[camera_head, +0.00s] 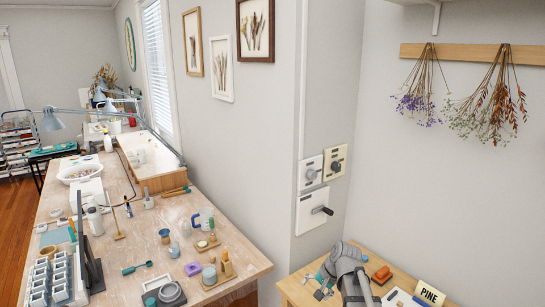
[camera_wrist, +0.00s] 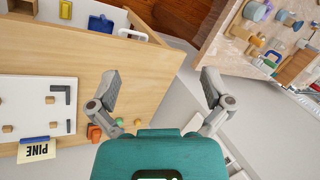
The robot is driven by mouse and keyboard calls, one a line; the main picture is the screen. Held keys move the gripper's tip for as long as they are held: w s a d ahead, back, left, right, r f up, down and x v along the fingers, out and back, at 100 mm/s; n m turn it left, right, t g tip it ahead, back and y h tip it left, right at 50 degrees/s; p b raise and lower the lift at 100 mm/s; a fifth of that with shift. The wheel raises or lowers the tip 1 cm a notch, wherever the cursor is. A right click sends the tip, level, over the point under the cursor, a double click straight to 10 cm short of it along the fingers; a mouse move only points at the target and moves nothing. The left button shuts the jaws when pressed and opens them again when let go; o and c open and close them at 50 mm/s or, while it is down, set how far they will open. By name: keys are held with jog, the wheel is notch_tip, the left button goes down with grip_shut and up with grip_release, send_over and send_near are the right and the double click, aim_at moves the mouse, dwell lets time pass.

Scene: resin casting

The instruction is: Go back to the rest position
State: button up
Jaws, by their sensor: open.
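My gripper (camera_wrist: 160,88) is open and empty in the wrist view, its two grey fingers spread wide with nothing between them. Beyond the fingers are the wooden side of a small table (camera_wrist: 150,72) and the grey wall or floor area. In the head view my gripper (camera_head: 321,283) is at the lower right, low over the left part of the small wooden table (camera_head: 289,287); my grey arm partly hides it. I cannot tell its exact height above the tabletop.
On the small table are a white board (camera_wrist: 30,95), a PINE sign (camera_head: 429,293) and an orange block (camera_head: 381,274). The cluttered workbench (camera_head: 150,252) stands to the left, with a gap between. Wall switches (camera_head: 311,208) and hanging dried flowers (camera_head: 490,105) are behind.

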jog(key=s+d+f+n+g+h, duration=0.1)
jog(key=s+n+h, duration=0.1)
jog(key=s, duration=0.5)
jog(key=s+d+f+n+g+h, duration=0.1)
jog(key=s+d+n+h, duration=0.1)
jog(key=s, duration=0.5)
jog(key=shift+d+n, duration=0.3)
jog(key=shift+n, duration=0.3)
